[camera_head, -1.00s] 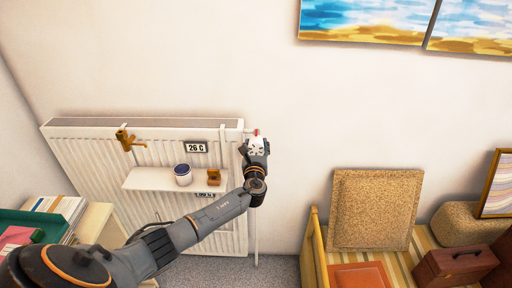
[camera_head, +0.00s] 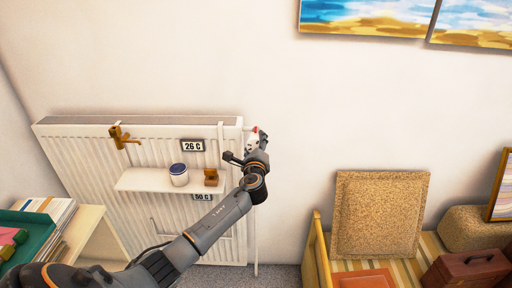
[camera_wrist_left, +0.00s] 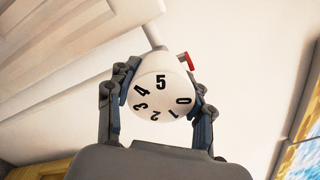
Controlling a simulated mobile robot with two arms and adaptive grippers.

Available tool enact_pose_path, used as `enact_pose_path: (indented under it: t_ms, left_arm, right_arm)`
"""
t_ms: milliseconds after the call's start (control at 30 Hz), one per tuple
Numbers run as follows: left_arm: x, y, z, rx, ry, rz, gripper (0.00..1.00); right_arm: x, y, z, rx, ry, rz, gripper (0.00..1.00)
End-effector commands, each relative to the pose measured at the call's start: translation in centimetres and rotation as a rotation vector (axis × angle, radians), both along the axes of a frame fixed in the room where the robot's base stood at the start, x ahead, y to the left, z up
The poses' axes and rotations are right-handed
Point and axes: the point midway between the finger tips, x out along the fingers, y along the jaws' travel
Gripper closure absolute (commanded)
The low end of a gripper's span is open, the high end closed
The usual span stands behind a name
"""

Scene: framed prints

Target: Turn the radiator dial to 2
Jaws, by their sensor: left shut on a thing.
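The white radiator dial (camera_head: 251,143) is at the top right corner of the radiator (camera_head: 80,165). In the left wrist view the round dial face (camera_wrist_left: 160,105) carries black numbers 0 to 5. A red pointer (camera_wrist_left: 186,61) sits beyond the dial's upper right rim, between the 5 and the 0. My left gripper (camera_wrist_left: 160,92) is shut on the dial, one finger on each side. It also shows in the head view (camera_head: 247,147). My right gripper is not in view.
A white shelf (camera_head: 140,181) on the radiator front holds a blue-and-white tin (camera_head: 179,175) and a small brown object (camera_head: 211,177). A brass tap-like hook (camera_head: 122,137) hangs on the left. Signs read 26 C and 50 C.

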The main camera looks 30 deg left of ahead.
Motion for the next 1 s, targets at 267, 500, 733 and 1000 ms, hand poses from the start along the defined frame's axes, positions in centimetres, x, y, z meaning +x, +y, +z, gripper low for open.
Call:
enact_pose_path:
  t_ms: [267,500,733,1000]
  left_arm:
    - [0.02,0.06,0.09,-0.062,-0.040,0.001,0.81]
    - [0.02,0.06,0.17,-0.071,-0.046,0.001,0.81]
    - [0.03,0.06,0.17,-0.071,-0.046,0.001,0.81]
    - [0.01,0.03,0.10,-0.070,-0.044,0.001,0.25]
  right_arm:
    - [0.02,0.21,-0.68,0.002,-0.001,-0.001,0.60]
    - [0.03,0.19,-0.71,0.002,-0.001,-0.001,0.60]
    - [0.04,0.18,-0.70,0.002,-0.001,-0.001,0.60]
    - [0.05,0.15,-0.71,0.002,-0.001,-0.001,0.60]
